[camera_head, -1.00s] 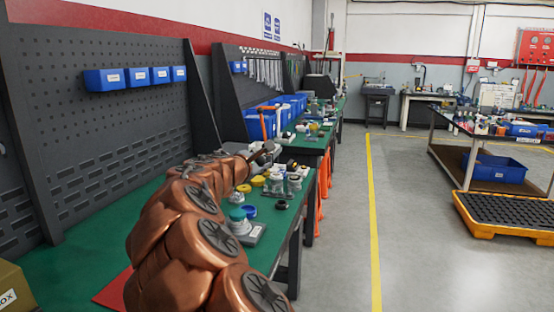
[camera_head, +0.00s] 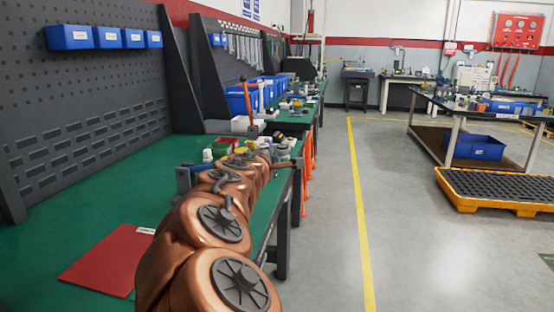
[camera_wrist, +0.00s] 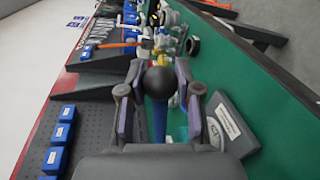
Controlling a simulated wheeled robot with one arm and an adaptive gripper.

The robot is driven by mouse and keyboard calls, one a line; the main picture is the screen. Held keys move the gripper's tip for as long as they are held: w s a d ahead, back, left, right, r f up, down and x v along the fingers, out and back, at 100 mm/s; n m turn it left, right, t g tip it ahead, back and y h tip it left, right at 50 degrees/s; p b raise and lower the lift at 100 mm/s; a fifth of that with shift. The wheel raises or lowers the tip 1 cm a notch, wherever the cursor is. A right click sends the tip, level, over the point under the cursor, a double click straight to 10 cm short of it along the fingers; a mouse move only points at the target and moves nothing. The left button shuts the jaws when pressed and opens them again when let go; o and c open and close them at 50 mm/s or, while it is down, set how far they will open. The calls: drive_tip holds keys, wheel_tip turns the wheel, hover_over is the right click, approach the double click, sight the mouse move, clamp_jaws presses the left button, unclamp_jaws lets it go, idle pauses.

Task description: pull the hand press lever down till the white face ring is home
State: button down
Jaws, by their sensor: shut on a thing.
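In the wrist view, my gripper (camera_wrist: 158,92) has its two fingers closed around a round black knob (camera_wrist: 159,82), which I take for the lever's end. A blue upright part (camera_wrist: 159,122) shows just below the knob, probably of the hand press. In the head view, a blue piece (camera_head: 183,181) stands on the green bench beside my arm; it may be the press. My arm hides the gripper and most of the press there. I cannot make out the white face ring in either view.
A grey block with a white label (camera_wrist: 228,121) lies close to the right finger. A red sheet (camera_head: 108,258) lies on the green bench (camera_head: 45,243). Several small parts crowd the bench beyond my arm.

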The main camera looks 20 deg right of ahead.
idle(0.3)
drive_tip(key=c, duration=0.8)
unclamp_jaws()
drive_tip(key=shift+o, duration=0.2)
drive_tip(key=shift+s+a, duration=0.1)
drive_tip(key=v, duration=1.1)
drive_tip(key=shift+s+a, duration=0.25)
drive_tip(key=shift+s, duration=0.05)
drive_tip(key=shift+r, duration=0.1)
